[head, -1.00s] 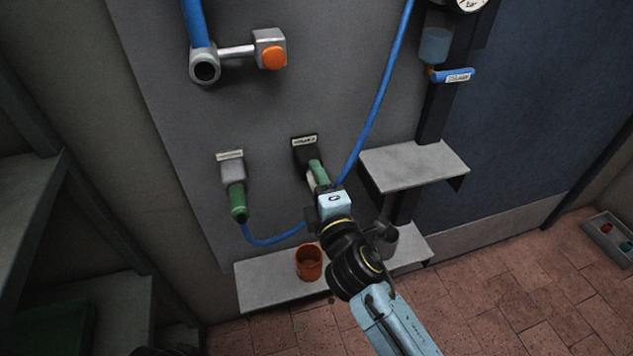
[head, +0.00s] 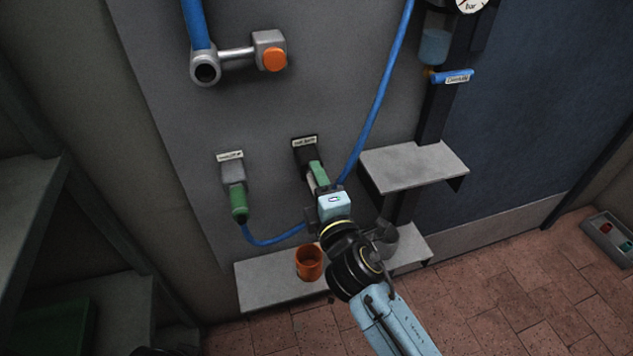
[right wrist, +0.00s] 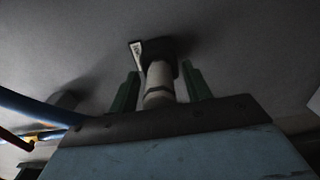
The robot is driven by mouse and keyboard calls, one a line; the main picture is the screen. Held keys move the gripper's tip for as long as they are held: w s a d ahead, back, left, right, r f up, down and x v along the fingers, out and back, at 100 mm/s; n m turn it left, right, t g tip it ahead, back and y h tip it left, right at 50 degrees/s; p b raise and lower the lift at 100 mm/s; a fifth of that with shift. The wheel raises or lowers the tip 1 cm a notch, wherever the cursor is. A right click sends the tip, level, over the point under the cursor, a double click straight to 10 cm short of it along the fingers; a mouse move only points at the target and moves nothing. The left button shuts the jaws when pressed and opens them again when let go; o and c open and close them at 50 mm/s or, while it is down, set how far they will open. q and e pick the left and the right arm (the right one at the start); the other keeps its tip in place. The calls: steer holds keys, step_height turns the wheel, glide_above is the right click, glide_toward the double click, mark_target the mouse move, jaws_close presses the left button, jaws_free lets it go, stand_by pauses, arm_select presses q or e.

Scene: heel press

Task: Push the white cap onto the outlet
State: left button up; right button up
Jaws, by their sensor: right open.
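The outlet is a dark, labelled block (head: 304,150) on the grey wall panel. In the right wrist view its dark base (right wrist: 160,48) has a pale, whitish cylinder below it. The cylinder's lower, ringed part, which looks like the white cap (right wrist: 159,92), is in line with the outlet; I cannot tell how far on it sits. My right gripper (head: 316,174) is just below the outlet. Its green fingers, also in the right wrist view (right wrist: 160,88), stand apart on both sides of the cylinder with gaps visible. My left gripper is not in view.
Left of the outlet is another labelled fitting with a green coupling (head: 238,203) and blue hose (head: 270,242). An orange cup (head: 309,263) stands on the low shelf (head: 262,288). A grey shelf (head: 413,166) juts out at right. A pipe with an orange knob (head: 274,59) is above.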

jaws_close()
steer(key=p+v, duration=0.1)
steer(key=v, duration=0.5)
stand_by(1.3)
stand_by(0.4)
steer(key=shift+v, duration=1.8)
